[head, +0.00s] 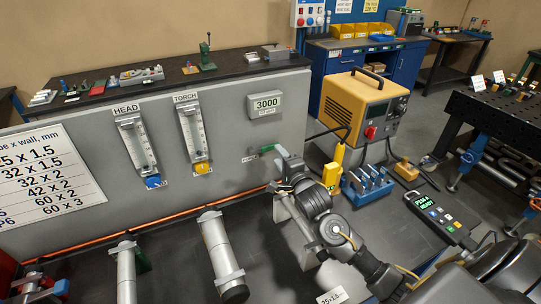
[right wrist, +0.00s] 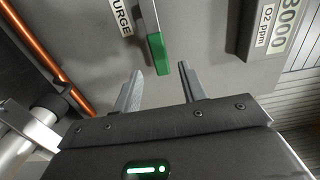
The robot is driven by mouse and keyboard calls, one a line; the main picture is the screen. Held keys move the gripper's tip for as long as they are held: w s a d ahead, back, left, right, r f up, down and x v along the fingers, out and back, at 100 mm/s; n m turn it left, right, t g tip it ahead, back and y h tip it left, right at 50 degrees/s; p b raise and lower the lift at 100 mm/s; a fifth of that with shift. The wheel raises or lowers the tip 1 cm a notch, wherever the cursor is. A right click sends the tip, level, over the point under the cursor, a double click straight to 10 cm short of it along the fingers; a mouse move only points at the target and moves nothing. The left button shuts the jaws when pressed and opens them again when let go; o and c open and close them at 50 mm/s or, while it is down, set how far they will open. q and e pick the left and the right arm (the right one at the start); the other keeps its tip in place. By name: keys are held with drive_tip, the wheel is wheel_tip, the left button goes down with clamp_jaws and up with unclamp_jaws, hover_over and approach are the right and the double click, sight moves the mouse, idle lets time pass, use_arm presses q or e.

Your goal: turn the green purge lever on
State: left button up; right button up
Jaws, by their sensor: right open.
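The green purge lever (head: 266,149) sticks out from the grey panel, pointing right from its mount. In the right wrist view its green grip (right wrist: 158,54) hangs on a metal stem beside the PURGE label (right wrist: 122,15). My right gripper (head: 281,166) is close by the lever at the panel. In the right wrist view, the right gripper's fingers (right wrist: 160,70) are apart and empty. The green grip's end lies between and just beyond the fingertips, with no clear contact. My left gripper does not show.
The panel carries the HEAD flowmeter (head: 137,145), the TORCH flowmeter (head: 193,135) and a 3000 ppm display (head: 265,105). An orange tube (head: 110,236) runs along the panel's base. Metal pipes (head: 219,252) lie on the dark bench. A yellow power unit (head: 362,105) stands behind right.

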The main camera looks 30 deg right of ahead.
sight(272, 148)
drive_tip(key=w+b, duration=0.1)
drive_tip(key=w, duration=0.3)
drive_tip(key=shift+a+f, duration=0.1)
drive_tip(key=shift+w+b, duration=0.2)
drive_tip(key=shift+b, duration=0.1)
drive_tip(key=shift+w, duration=0.1)
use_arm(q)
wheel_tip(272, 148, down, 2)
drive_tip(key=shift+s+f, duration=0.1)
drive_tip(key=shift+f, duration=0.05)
use_arm(e)
clamp_jaws()
